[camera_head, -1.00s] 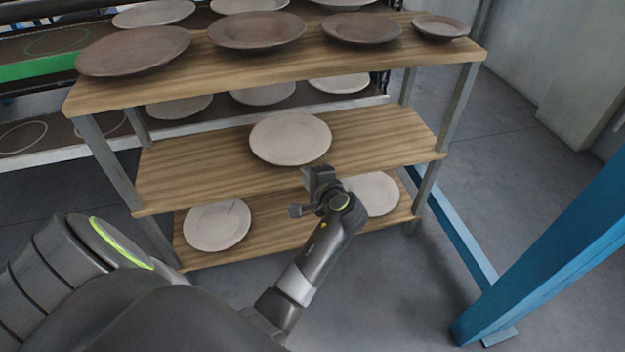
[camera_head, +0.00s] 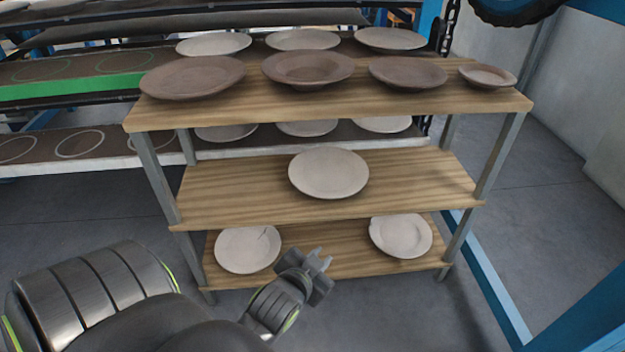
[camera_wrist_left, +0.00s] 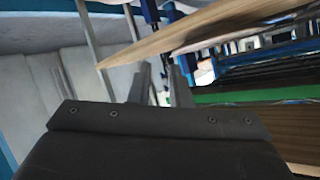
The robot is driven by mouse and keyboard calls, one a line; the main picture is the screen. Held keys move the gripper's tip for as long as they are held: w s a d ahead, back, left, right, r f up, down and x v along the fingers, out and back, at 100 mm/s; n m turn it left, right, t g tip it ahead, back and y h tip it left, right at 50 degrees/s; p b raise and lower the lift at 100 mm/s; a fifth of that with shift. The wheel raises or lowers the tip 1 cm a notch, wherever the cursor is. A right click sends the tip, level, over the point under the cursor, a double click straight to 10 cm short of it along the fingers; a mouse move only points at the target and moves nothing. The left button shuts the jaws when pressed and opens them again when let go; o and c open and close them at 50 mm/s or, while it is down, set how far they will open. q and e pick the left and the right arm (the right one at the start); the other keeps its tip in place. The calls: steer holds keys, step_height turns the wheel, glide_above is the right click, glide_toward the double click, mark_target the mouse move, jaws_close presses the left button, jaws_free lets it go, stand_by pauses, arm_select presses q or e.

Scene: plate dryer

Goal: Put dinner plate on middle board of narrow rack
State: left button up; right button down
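The narrow rack has three wooden boards. A pale round dinner plate (camera_head: 328,173) lies flat on the middle board (camera_head: 225,190), near its centre, with nothing touching it. My left gripper (camera_head: 321,260) is below and in front of the plate, before the bottom board, empty and apart from it. In the left wrist view its two fingers (camera_wrist_left: 160,85) stand apart with a gap between them. No plate shows in that view. My right gripper is not in view.
Two pale plates lie on the bottom board (camera_head: 325,245), one left (camera_head: 247,249), one right (camera_head: 400,236). Several brown dishes stand on the top board (camera_head: 420,104). A wider rack with pale plates is behind. A blue beam (camera_head: 590,315) stands at the right.

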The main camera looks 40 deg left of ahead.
arm_select(q)
steer(key=s+d+r+n+t+h, duration=0.2)
steer(key=s+r, duration=0.3)
steer(key=r, duration=0.1)
steer(key=shift+s+d+n, duration=0.15)
steer(key=shift+d+n, duration=0.15)
